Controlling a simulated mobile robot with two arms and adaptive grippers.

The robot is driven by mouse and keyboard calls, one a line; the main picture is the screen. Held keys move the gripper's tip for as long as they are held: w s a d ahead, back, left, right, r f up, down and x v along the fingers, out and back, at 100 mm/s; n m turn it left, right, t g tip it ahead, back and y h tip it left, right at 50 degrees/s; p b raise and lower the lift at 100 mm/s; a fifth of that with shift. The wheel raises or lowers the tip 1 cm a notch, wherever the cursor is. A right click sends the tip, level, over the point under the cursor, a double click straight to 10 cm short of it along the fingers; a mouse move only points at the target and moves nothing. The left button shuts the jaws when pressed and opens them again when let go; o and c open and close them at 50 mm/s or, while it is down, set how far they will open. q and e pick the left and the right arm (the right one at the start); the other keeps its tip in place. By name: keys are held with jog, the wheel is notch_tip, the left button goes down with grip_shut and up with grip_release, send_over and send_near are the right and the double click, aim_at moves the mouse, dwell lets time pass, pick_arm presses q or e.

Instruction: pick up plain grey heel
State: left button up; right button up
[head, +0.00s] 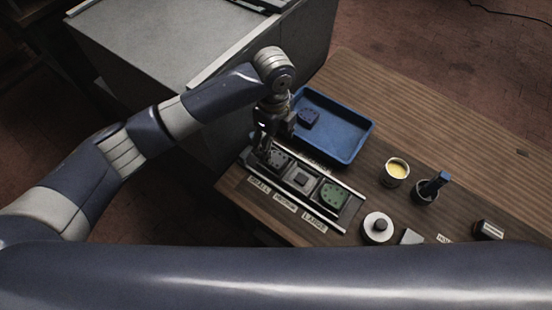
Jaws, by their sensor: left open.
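A dark grey heel piece (280,160) with small dots lies in the slot labelled SMALL of a long rack (345,222). My left gripper (267,152) points down at the left end of this rack, close to the grey piece. Its jaws are open, and they partly hide the piece; I cannot tell whether they touch it. The slot labelled MEDIUM shows a small grey block (301,179). A green heel piece (331,194) lies in the slot labelled LARGE. My right gripper is out of view.
A blue tray (352,152) behind the rack holds a dark blue heel piece (308,118). To the right stand a yellow-filled cup (396,171), a pot with a blue-handled tool (427,190) and a round white object (377,229). A large grey cabinet (150,50) stands behind my left arm.

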aim_at(276, 159)
pick_arm(q)
notch_tip(276, 159, down, 2)
jog(key=shift+d+f+p, duration=0.1)
jog(key=shift+f+p, duration=0.35)
jog(key=shift+f, duration=0.15)
notch_tip(276, 159, down, 4)
jog(key=shift+d+r+p, duration=0.15)
jog(key=shift+r+p, duration=0.1)
jog(key=shift+p, duration=0.3)
jog(key=shift+f, duration=0.4)
jog(key=shift+c, duration=0.2)
jog(key=c, duration=1.1)
